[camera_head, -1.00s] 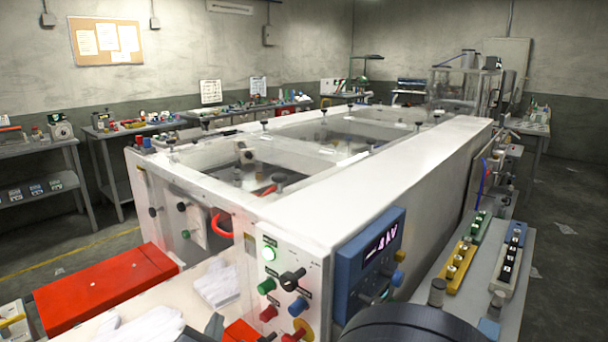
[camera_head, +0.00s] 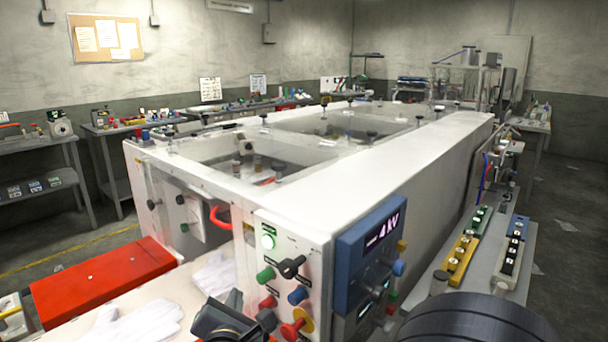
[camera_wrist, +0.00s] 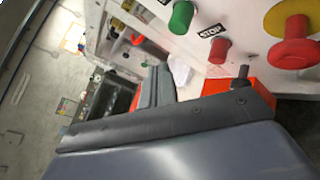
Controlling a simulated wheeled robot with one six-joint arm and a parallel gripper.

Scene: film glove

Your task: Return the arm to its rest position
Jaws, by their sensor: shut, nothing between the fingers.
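My gripper (camera_head: 226,316) is dark grey and shows at the bottom of the head view, in front of the white machine's control panel. In the wrist view, my gripper (camera_wrist: 150,92) is shut and empty, with its dark fingers beside the panel's buttons. The nearer part of my gripper covers much of the lower wrist view. One white glove (camera_head: 142,325) lies on the pale bench at the lower left. Another white glove (camera_head: 214,275) lies farther back beside the panel, partly hidden. My gripper appears apart from both gloves.
The white machine (camera_head: 400,170) fills the middle, with a control panel (camera_head: 285,255) and blue display box (camera_head: 370,260) close to my gripper. A red box (camera_head: 100,285) stands at the left. A side shelf (camera_head: 520,260) holds switch blocks at the right.

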